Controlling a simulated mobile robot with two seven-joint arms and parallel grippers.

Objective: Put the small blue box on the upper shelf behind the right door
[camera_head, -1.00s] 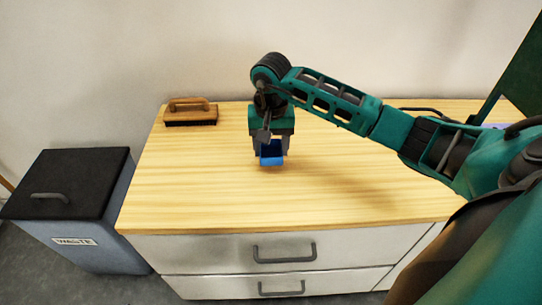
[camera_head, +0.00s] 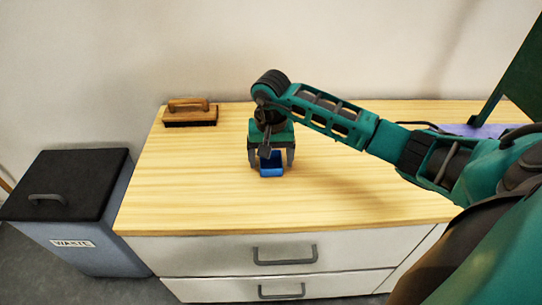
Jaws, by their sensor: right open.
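The small blue box (camera_head: 271,169) stands on the light wooden top of the drawer cabinet, near the middle. My right gripper (camera_head: 271,164) points down over it, its two dark fingers apart, one on either side of the box. The gripper is open; a gap shows between the right finger and the box. The upper part of the box is partly hidden by the gripper. My left gripper is out of view. No shelf or right door can be made out in this view.
A wooden brush (camera_head: 190,114) lies at the back left of the wooden top (camera_head: 190,190). A waste bin (camera_head: 75,180) with a black lid stands on the floor to the left. A purple item (camera_head: 475,131) and a dark green panel (camera_head: 518,75) are at the right.

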